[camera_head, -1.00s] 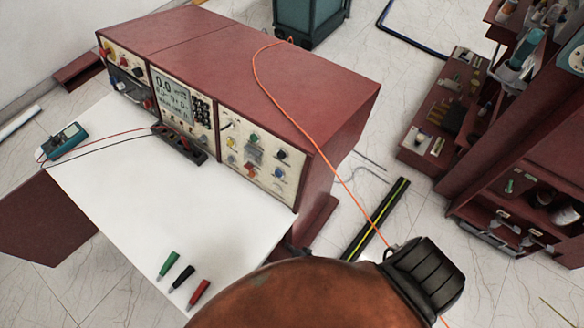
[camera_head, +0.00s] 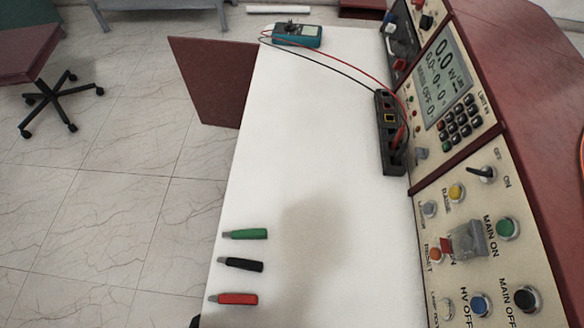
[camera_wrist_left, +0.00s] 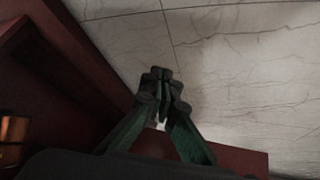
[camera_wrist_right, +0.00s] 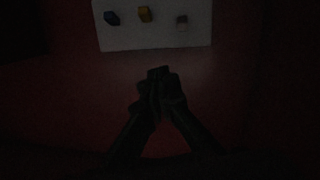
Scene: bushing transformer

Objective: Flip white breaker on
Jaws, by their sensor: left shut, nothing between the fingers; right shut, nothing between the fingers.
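No part is clearly marked as the white breaker. A pale grey block (camera_head: 466,240) with a red part beside it sits on the cream control panel (camera_head: 455,205) in the head view, between the coloured buttons. A black lever switch (camera_head: 482,173) marked OFF and ON is above it. My left gripper (camera_wrist_left: 162,85) is shut and empty above a pale floor in the left wrist view. My right gripper (camera_wrist_right: 160,85) is shut and empty in the dark right wrist view. Ahead of it is a pale panel (camera_wrist_right: 155,38) with blue, yellow and whitish knobs. Neither gripper shows in the head view.
A white tabletop (camera_head: 330,150) is mostly clear. Green (camera_head: 246,234), black (camera_head: 243,264) and red (camera_head: 235,298) plugs lie on it. A teal meter (camera_head: 298,34) with leads is at the back. The red cabinet (camera_head: 535,90) stands right.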

